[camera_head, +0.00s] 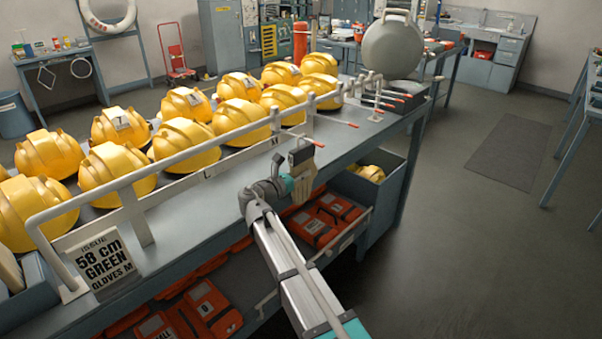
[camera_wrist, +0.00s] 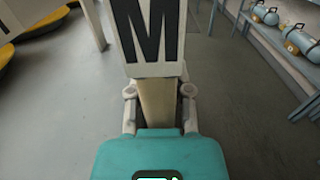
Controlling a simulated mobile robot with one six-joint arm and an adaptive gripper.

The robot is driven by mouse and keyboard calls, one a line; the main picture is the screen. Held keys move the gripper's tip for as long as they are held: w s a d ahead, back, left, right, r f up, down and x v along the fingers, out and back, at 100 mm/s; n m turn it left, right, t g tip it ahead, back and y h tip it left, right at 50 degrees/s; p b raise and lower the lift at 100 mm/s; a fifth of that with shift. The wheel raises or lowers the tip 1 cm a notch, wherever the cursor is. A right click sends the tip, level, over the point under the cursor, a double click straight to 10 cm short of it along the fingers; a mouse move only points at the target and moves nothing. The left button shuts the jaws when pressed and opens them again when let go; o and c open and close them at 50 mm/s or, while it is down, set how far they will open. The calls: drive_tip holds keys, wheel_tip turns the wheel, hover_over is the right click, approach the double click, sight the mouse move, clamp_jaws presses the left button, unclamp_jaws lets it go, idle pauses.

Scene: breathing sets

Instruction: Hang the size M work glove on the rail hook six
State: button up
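The work glove (camera_head: 304,181) is tan with a pale tag and hangs in front of the rail. In the wrist view the glove (camera_wrist: 157,105) shows as a tan strip below a white tag (camera_wrist: 152,35) with a large black M. My gripper (camera_wrist: 159,92) has a finger on each side of the strip and is shut on it. In the head view my gripper (camera_head: 292,182) is just below the hook rail (camera_head: 245,133). Several red-tipped hooks (camera_head: 340,122) stick out from the rail, closer together at its far end. I cannot read any hook numbers.
Yellow helmets (camera_head: 185,143) fill the bench behind the rail. A sign (camera_head: 97,262) reads "58 cm GREEN GLOVES M". Orange cases (camera_head: 205,310) lie on the shelf below. A grey round case (camera_head: 393,47) stands at the far end. The floor (camera_head: 465,235) to the right is clear.

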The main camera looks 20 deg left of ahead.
drive_tip(key=o, duration=0.5)
drive_tip(key=shift+s, duration=0.1)
drive_tip(key=v, duration=1.1)
drive_tip(key=shift+s+a, duration=0.15)
drive_tip(key=shift+s, duration=0.25)
